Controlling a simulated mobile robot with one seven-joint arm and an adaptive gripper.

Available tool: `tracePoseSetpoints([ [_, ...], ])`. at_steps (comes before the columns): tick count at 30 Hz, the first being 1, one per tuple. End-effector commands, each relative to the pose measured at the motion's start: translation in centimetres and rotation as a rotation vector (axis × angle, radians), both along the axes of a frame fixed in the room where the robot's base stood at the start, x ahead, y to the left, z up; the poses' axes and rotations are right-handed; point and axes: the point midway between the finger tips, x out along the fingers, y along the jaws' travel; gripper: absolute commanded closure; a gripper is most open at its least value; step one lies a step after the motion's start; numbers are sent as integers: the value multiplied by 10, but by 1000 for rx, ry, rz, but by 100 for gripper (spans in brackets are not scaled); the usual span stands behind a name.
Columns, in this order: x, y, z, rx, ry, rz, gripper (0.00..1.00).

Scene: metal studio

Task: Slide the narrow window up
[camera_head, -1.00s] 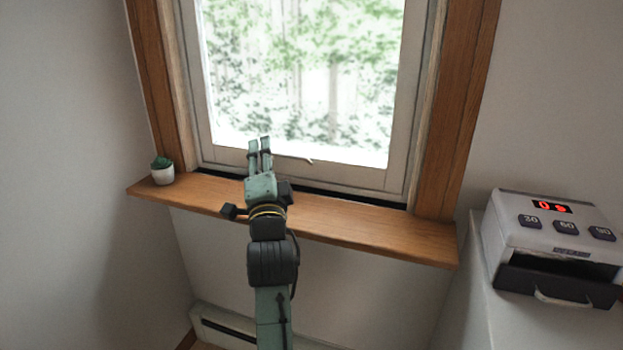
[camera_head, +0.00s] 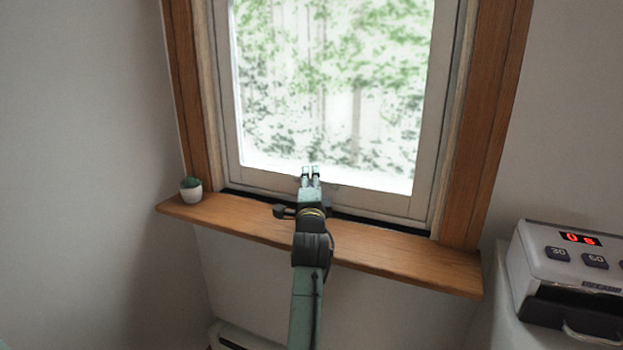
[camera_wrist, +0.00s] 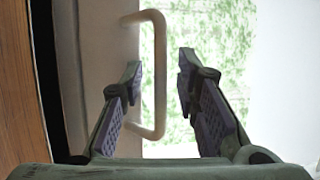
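The narrow window sash (camera_head: 262,181) has a pale frame around a bright pane, and a dark strip shows between its bottom rail and the sill. Its beige bar handle (camera_wrist: 160,75) shows in the wrist view, attached to the pale sash rail (camera_wrist: 105,50). My gripper (camera_head: 310,171) is in front of the bottom rail and mostly hides the handle in the head view. In the wrist view my gripper (camera_wrist: 160,80) is open, with the handle's bar between its two fingers in the picture. I cannot tell whether either finger touches it.
A wooden sill (camera_head: 400,262) juts out below my gripper. A small potted plant (camera_head: 191,191) stands at its left end. Wooden trim (camera_head: 487,130) flanks the window. A grey device with a red display (camera_head: 570,270) stands at the lower right.

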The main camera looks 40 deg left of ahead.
Motion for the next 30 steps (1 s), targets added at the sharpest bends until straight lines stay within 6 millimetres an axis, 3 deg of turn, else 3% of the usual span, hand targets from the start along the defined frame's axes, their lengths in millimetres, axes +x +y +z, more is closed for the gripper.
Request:
tracePoseSetpoints([
  [9,2,1,0,-1,-1,0,72],
  [22,2,1,1,-1,-1,0,100],
  [30,2,1,0,-1,-1,0,100],
])
